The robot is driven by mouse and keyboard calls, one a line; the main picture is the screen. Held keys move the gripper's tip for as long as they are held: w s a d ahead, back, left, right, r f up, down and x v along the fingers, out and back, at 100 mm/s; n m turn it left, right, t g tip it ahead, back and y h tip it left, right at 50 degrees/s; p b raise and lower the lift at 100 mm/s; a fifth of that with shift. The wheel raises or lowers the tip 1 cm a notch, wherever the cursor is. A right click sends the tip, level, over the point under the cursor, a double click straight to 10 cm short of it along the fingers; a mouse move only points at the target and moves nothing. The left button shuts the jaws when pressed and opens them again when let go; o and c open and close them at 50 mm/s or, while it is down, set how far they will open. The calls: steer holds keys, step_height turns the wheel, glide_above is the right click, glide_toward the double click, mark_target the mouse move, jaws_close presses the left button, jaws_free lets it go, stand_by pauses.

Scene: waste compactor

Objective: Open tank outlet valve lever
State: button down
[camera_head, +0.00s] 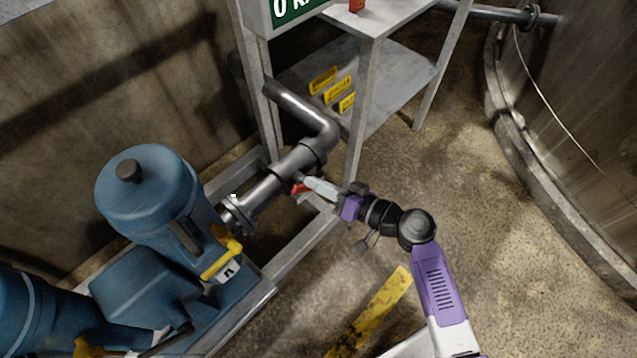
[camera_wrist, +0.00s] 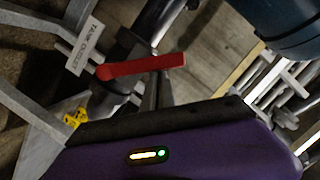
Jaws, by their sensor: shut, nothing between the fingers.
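The red valve lever (camera_head: 299,188) sits on the grey metal pipe (camera_head: 268,186) beside the blue pump. In the wrist view the lever (camera_wrist: 143,67) lies nearly level across the picture, with its rounded pivot end at the left. A white tag plate (camera_wrist: 84,46) with lettering, seemingly "TANK OUTLET", stands left of the lever. My gripper (camera_head: 308,182) reaches in from the right, its tips close against the lever. In the wrist view my fingers (camera_wrist: 157,94) are shut and empty just below the lever, partly behind it; I cannot tell whether they touch it.
A blue pump (camera_head: 150,195) with a yellow handle (camera_head: 222,260) stands to the left on a metal frame (camera_head: 300,245). A grey shelf stand (camera_head: 367,90) rises just behind the pipe. A large round tank (camera_head: 580,110) stands at the right. The floor (camera_head: 480,190) between is clear.

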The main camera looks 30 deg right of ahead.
steer(key=s+a+f+n+h+b, duration=0.1)
steer(key=a+f+n+b, duration=0.3)
steer(key=b, duration=0.5)
steer(key=shift+s+a+f+n+h+b, duration=0.35)
steer(key=shift+f+n+h, duration=0.45)
steer(key=shift+n, duration=0.6)
steer(key=shift+w+d, duration=0.1)
steer(key=shift+d, duration=0.05)
steer(key=shift+r, duration=0.1)
